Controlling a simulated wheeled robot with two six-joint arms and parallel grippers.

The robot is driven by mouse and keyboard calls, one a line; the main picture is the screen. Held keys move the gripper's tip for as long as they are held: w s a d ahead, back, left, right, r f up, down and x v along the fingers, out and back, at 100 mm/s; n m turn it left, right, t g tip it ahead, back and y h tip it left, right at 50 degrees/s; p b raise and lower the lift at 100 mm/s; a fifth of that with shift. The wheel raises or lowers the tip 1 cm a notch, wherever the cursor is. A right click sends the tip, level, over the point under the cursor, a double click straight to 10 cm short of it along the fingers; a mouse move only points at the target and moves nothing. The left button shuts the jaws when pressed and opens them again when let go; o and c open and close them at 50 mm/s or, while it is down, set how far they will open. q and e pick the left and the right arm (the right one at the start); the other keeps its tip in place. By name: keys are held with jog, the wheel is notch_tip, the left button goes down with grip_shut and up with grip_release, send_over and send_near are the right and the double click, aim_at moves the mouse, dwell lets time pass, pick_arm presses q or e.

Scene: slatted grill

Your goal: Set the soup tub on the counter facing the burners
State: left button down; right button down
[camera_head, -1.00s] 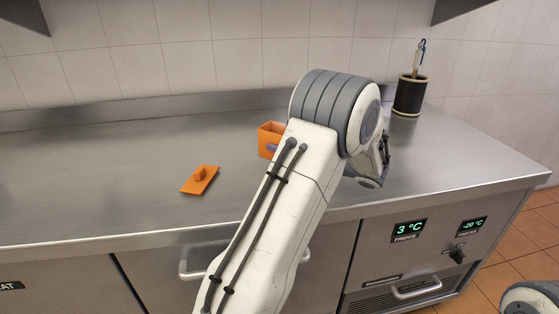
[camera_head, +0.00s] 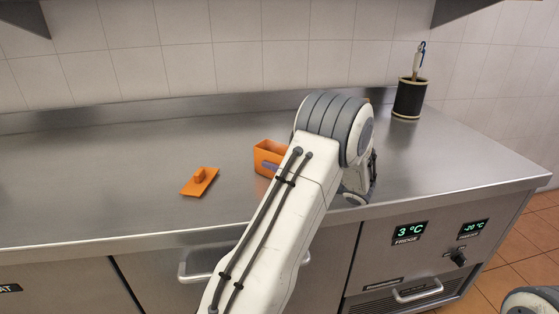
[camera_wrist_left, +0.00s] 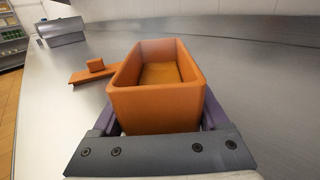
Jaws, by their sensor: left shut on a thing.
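The soup tub is an open, empty orange box (camera_head: 268,150), partly hidden behind my left arm in the head view. It also shows in the left wrist view (camera_wrist_left: 155,105), upright, with its open top up. My left gripper (camera_wrist_left: 160,118) is shut on it, with a purple finger on each side of its near end. I cannot tell whether its base touches the counter (camera_head: 120,185). An orange lid with a knob (camera_head: 200,182) lies on the counter to the left of the tub. My right gripper is not in view.
A black holder with utensils (camera_head: 409,97) stands at the back right of the counter. Below the front edge are the fridge panel (camera_head: 410,232) and a drawer handle (camera_head: 197,272). No burners show.

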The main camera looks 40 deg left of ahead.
pick_arm(q)
grip_release()
jog(key=shift+r, duration=0.1)
jog(key=d, duration=0.8)
jog(key=w+d, duration=0.1)
jog(key=d, duration=0.3)
jog(key=shift+s+d+h, duration=0.3)
jog(key=shift+s, duration=0.1)
jog(key=s+d+f+n+h, duration=0.2)
jog(key=s+d+n+h, duration=0.1)
jog(key=s+d+h, duration=0.3)
jog(key=s+d+f+n+h, duration=0.1)
jog(key=s+d+n+h, duration=0.2)
jog(key=s+d+h, duration=0.3)
jog(key=s+d+f+n+t+h, duration=0.1)
jog(key=s+d+n+h, duration=0.3)
jog(key=s+d, duration=0.9)
jog(key=s+f+h, duration=0.1)
jog(key=s+h, duration=0.1)
jog(key=s, duration=0.1)
jog(key=shift+d+f, duration=0.3)
jog(key=shift+f, duration=0.05)
